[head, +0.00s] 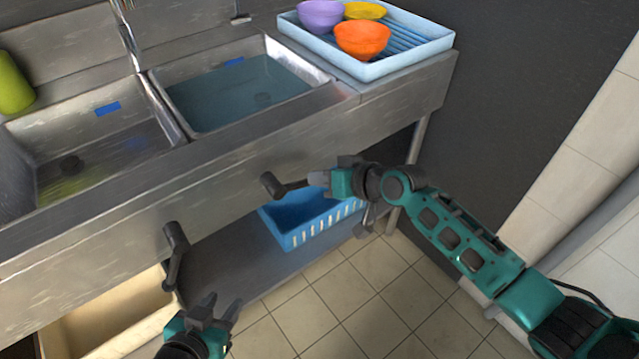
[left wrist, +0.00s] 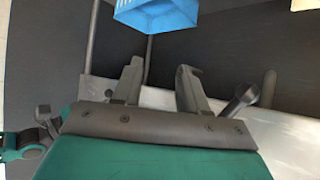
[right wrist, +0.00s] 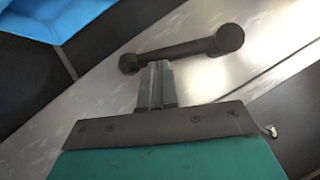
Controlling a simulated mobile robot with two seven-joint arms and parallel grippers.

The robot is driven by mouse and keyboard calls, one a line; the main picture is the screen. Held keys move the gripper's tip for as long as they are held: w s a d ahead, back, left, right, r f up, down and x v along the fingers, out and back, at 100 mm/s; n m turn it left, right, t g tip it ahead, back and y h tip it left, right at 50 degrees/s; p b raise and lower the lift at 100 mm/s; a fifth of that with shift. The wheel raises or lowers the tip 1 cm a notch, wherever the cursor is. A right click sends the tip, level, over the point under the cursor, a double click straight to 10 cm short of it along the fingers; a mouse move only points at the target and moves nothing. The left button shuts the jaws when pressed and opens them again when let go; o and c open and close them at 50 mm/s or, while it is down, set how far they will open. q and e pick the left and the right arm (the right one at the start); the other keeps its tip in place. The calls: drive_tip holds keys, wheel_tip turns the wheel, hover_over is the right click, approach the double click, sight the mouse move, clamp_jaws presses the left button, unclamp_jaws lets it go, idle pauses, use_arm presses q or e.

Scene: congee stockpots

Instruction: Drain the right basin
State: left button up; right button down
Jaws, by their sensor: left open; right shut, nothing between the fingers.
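The right basin (head: 240,92) holds bluish water, with a dark drain spot dimly visible at its bottom. On the front panel below it, a dark lever (head: 287,188) points roughly sideways to the right; it also shows in the right wrist view (right wrist: 190,47). My right gripper (head: 318,179) is shut and empty, its fingertips close to the lever's bar; I cannot tell if they touch. A second dark lever (head: 174,258) hangs downward below the left basin (head: 100,140). My left gripper (head: 219,308) is open and empty, low and to the right of that lever.
A pale blue tray (head: 428,45) with purple, yellow and orange bowls stands right of the basins. A blue crate (head: 300,238) sits on the lower shelf, with a beige bin (head: 110,325) at left. A green object (head: 12,85) stands at the far left. Tiled floor is clear.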

use_arm(q)
wheel_tip(320, 180, down, 8)
drive_tip(key=w+d+b, duration=0.1)
drive_tip(key=d+b, duration=0.1)
drive_tip(key=b, duration=0.9)
drive_tip(key=shift+w+d+f+h, duration=0.2)
drive_tip(key=shift+w+d+h, duration=0.1)
drive_tip(key=shift+w+h, duration=0.1)
use_arm(e)
drive_tip(key=shift+s+a+f+m+g+y, duration=0.15)
drive_tip(key=shift+a+f+m+g+y, duration=0.15)
drive_tip(key=shift+f+m+y, duration=0.55)
drive_tip(key=shift+s+a+f+m+g+y, duration=0.15)
drive_tip(key=shift+a+f+m+g+y, duration=0.1)
drive_tip(key=shift+f+m+y, duration=0.6)
drive_tip(key=shift+s+a+f+m+g+y, duration=0.15)
drive_tip(key=shift+a+f+m+g+y, duration=0.15)
drive_tip(key=shift+f+m+y, duration=0.5)
drive_tip(key=shift+f, duration=0.2)
